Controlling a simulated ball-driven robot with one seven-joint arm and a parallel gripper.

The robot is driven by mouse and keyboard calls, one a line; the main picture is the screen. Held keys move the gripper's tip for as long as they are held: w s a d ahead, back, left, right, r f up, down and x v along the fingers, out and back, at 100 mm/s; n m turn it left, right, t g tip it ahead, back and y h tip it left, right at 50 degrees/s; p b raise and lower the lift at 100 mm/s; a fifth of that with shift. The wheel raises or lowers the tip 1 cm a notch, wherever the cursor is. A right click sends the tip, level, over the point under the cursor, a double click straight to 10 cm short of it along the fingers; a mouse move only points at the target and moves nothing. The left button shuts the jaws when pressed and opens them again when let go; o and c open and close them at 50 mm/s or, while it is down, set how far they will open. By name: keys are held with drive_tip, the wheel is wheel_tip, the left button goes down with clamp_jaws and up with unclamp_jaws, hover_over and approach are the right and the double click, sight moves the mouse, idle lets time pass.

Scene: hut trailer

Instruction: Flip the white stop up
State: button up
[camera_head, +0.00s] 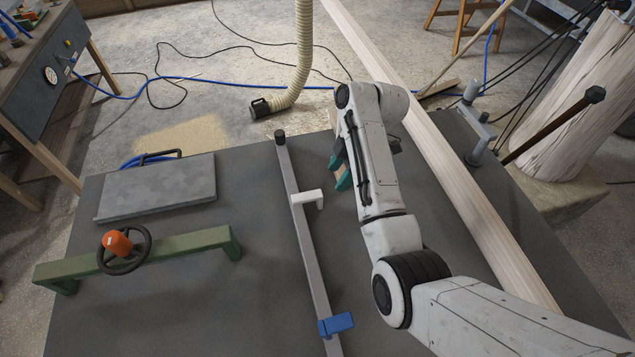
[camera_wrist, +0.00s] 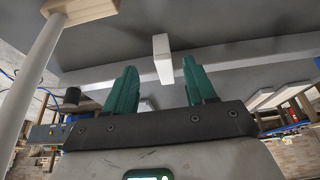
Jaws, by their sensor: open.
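The white stop (camera_head: 308,197) is a small L-shaped piece on a long grey rail (camera_head: 312,262). In the head view it lies across the rail and sticks out to the right, its end bent down. My gripper (camera_head: 340,172) is to the right of the stop and a little beyond it, apart from it, partly hidden by my arm. In the wrist view my gripper (camera_wrist: 160,86) has its two green fingers spread and nothing between them. The white stop (camera_wrist: 162,58) shows in the gap, past the fingertips. The rail (camera_wrist: 220,55) runs behind it.
A blue stop (camera_head: 335,324) sits on the rail's near end. A green bar with a handwheel (camera_head: 124,250) and a grey plate (camera_head: 160,187) are on the left. A long wooden beam (camera_head: 440,160) runs along the right. The dark tabletop (camera_head: 240,300) is clear around the rail.

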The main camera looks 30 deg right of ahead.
sight(314, 194)
drive_tip(key=a+f, duration=0.2)
drive_tip(key=a, duration=0.1)
drive_tip(key=w+a+f+p, duration=0.1)
drive_tip(key=a, duration=0.1)
drive_tip(key=shift+f, duration=0.2)
drive_tip(key=shift+a+f, duration=0.2)
drive_tip(key=shift+f, duration=0.45)
drive_tip(key=shift+c, duration=0.2)
clamp_jaws()
